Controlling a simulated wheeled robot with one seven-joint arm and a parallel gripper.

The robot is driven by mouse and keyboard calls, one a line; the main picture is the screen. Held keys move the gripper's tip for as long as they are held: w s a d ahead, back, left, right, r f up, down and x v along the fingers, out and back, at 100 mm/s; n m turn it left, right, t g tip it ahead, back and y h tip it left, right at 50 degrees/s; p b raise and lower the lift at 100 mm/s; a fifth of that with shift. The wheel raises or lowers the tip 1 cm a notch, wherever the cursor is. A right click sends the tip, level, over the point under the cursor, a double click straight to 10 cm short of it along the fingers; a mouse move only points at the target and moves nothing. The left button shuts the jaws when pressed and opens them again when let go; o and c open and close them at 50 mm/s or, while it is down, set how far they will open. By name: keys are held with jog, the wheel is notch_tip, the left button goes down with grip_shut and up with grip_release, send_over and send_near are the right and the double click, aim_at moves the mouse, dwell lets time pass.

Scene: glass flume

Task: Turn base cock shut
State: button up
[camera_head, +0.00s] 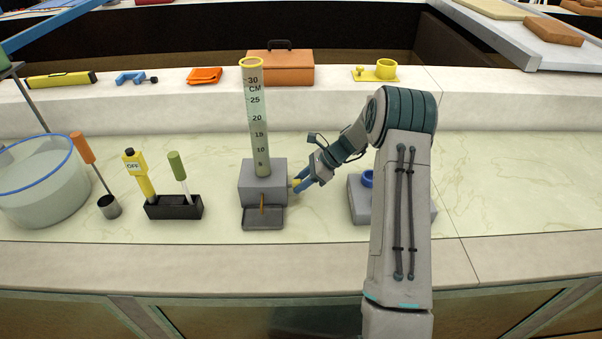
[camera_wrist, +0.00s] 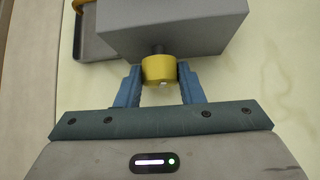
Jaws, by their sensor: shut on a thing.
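The base cock is a yellow knob (camera_wrist: 159,69) on a short dark stem at the side of a grey block (camera_wrist: 175,25). In the head view the grey block (camera_head: 262,180) carries a tall clear graduated tube (camera_head: 256,120) with a yellow rim. A brown spout (camera_head: 262,204) shows on the block's front, above a dark grey tray (camera_head: 263,222). My gripper (camera_wrist: 159,82) comes from the right, its blue fingers on both sides of the knob and shut on it. In the head view my gripper (camera_head: 300,182) hides most of the knob. I cannot tell whether the cock is open.
Left of the block are a black holder (camera_head: 174,208) with yellow and green handled tools, an orange-handled dipper (camera_head: 109,206) and a blue-rimmed water basin (camera_head: 40,185). A grey block with a blue ring (camera_head: 360,205) stands to the right, partly behind my arm. The front counter strip is clear.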

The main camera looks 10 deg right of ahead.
jog(key=shift+w+r+m+g+y+p, duration=0.15)
jog(key=shift+m+g+p, duration=0.15)
jog(key=shift+g+p, duration=0.25)
jog(key=shift+w+f+m+g+y+p, duration=0.15)
jog(key=shift+m+g+p, duration=0.15)
jog(key=shift+g+p, duration=0.25)
jog(key=shift+w+f+m+g+y, duration=0.1)
jog(key=shift+f+m+g+y, duration=0.15)
jog(key=shift+m+g, duration=0.5)
jog(key=g+b, duration=0.1)
jog(key=m+g+y+b, duration=0.1)
jog(key=g, duration=0.1)
jog(key=shift+w+d+f+b, duration=0.1)
jog(key=shift+w+f+b, duration=0.05)
jog(key=shift+f+b, duration=0.15)
jog(key=shift+m+g+y+b, duration=0.35)
jog(key=shift+m+g+b, duration=0.15)
jog(key=shift+b, duration=0.35)
jog(key=shift+r+m+b, duration=0.15)
jog(key=shift+m+b, duration=0.2)
jog(key=shift+b, duration=0.05)
jog(key=shift+r+g+y, duration=0.1)
jog(key=shift+g+y, duration=0.2)
jog(key=shift+g, duration=0.05)
jog(key=o, duration=1)
